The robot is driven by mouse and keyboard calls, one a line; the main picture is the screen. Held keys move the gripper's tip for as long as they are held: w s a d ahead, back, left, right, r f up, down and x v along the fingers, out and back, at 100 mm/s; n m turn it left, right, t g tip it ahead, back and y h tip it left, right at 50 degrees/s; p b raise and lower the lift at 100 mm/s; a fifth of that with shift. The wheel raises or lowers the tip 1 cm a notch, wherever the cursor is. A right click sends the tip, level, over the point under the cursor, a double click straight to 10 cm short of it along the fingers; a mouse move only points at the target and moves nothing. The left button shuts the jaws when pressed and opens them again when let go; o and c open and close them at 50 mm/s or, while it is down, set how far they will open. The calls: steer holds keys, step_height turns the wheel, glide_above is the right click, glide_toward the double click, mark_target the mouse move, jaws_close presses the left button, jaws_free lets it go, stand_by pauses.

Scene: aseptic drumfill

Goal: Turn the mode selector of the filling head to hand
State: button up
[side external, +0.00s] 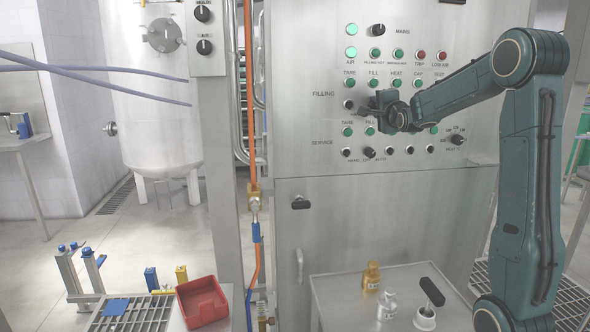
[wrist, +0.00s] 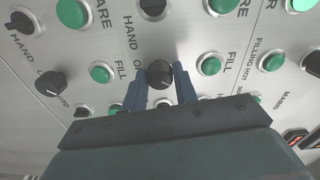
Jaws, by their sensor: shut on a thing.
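My gripper (wrist: 160,80) is shut on a black round selector knob (wrist: 159,74), with one blue finger on each side of it. The knob sits between two green FILL buttons, and lettering reading HAND and part of another word is printed beside it. The knob's pointer position cannot be made out. In the side view my gripper (side external: 378,101) is at the FILLING row of the steel control panel (side external: 300,65), and it hides the knob there.
Green buttons (wrist: 209,66) and another black knob (wrist: 50,82) sit close around my gripper. In the side view a SERVICE row knob (side external: 369,152) is below it. A low table (side external: 335,293) with bottles and a red tray (side external: 201,302) stand lower down.

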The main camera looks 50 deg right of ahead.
steer(key=n, duration=1.8)
steer(key=shift+n, duration=0.3)
stand_by(0.3)
steer(key=o, duration=1)
steer(key=shift+c, duration=0.2)
steer(key=v, duration=1.4)
